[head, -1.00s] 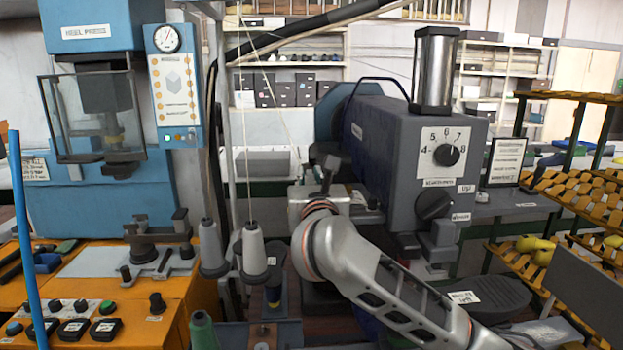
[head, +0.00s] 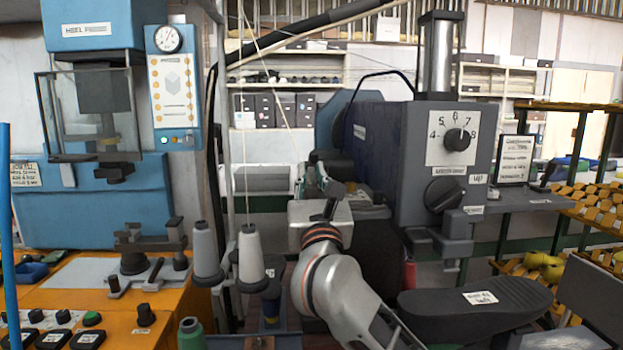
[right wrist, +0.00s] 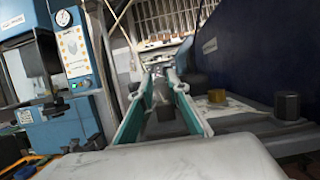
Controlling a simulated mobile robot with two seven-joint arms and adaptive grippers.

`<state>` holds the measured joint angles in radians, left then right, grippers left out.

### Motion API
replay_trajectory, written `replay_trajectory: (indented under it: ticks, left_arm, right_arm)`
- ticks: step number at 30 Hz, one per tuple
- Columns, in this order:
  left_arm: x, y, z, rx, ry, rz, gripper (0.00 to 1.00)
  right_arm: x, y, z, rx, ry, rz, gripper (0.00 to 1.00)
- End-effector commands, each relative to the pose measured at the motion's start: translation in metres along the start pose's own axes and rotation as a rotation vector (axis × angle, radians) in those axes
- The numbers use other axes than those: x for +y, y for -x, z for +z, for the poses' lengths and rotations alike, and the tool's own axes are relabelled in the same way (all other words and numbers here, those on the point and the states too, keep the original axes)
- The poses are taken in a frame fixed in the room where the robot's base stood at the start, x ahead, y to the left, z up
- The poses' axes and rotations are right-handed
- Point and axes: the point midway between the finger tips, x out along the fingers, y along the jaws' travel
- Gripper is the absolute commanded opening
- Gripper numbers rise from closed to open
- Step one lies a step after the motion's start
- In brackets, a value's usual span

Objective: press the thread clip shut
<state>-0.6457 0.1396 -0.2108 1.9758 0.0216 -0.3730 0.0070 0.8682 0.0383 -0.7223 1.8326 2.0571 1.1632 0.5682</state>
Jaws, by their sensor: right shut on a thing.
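My right gripper (head: 311,166) reaches away from me between the thread stand and the grey machine (head: 428,165). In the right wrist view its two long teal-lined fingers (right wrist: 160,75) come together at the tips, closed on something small. This is likely the thread clip, but it is too small and covered to make out its shape. A thin pale thread (head: 272,82) slants down from the top of the stand toward the gripper's tips. My left gripper is not in view.
Grey thread cones (head: 251,262) and a green one (head: 191,334) stand left of my right arm. The blue heel press (head: 95,190) is at the left. A dark sole-shaped pad (head: 470,300) and yellow-filled racks (head: 590,200) are at the right.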

Motion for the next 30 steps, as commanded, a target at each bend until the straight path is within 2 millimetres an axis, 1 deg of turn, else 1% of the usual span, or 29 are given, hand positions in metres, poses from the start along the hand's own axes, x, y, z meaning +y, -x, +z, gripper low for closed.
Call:
replay_trajectory:
  ticks: [2,3,4,13,17,20,30]
  left_arm:
    - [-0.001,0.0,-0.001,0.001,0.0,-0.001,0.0]
    - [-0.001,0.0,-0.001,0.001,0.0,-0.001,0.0]
    - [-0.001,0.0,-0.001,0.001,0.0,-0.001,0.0]
    - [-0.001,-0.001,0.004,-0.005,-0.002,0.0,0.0]
    - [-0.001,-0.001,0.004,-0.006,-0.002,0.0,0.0]
    - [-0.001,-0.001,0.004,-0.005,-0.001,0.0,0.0]
    - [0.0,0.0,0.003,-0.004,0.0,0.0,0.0]
  right_arm:
    - [0.0,0.0,0.004,-0.006,0.001,0.0,0.0]
    - [0.0,0.0,0.003,-0.006,0.001,0.0,0.21]
    - [0.0,0.0,0.003,-0.006,0.001,0.0,0.26]
    - [0.0,0.0,0.001,-0.001,0.001,0.0,0.26]
    - [0.0,0.006,0.0,-0.001,0.0,0.0,0.26]
    - [0.001,0.019,0.0,0.0,-0.001,0.001,0.26]
    - [0.0,0.087,0.0,0.0,-0.002,0.001,0.26]
